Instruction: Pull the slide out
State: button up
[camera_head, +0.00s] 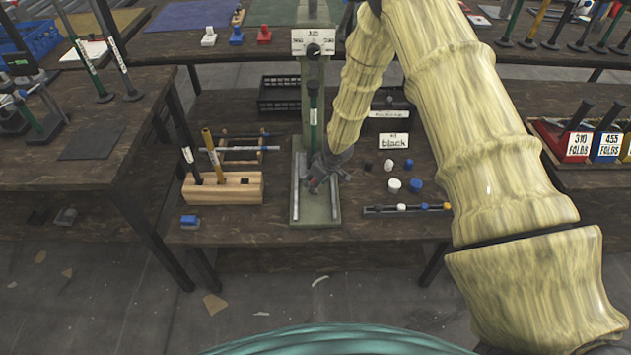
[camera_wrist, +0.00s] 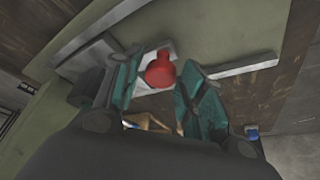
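The green press (camera_head: 316,207) stands on the middle bench, with a tall column and two pale metal rails on its base. A rounded red knob (camera_wrist: 160,68) shows in the wrist view beside a flat pale metal piece (camera_wrist: 150,85), perhaps the slide; I cannot tell how they join. My gripper (camera_head: 318,184) is low over the press base, between the rails. In the wrist view its two teal-padded fingers (camera_wrist: 162,62) are apart, one on each side of the knob, with small gaps showing. The gripper hides most of the slide area in the head view.
A wooden block (camera_head: 240,189) with upright tools stands left of the press.

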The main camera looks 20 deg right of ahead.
grip_shut()
jog(key=shift+s, duration=0.1)
jog(key=shift+s+a+f, duration=0.15)
jog(key=shift+s, duration=0.35)
jog(key=s+a, duration=0.1)
jog(key=s, duration=0.3)
jog(key=s+a+b, duration=0.1)
jog(key=s, duration=0.4)
jog(key=s+a+b, duration=0.1)
jog(key=s+a, duration=0.1)
jog(key=s, duration=0.3)
jog(key=shift+s+a, duration=0.1)
jog(key=shift+s, duration=0.25)
jog(key=shift+s, duration=0.1)
jog(key=shift+o, duration=2.2)
grip_release()
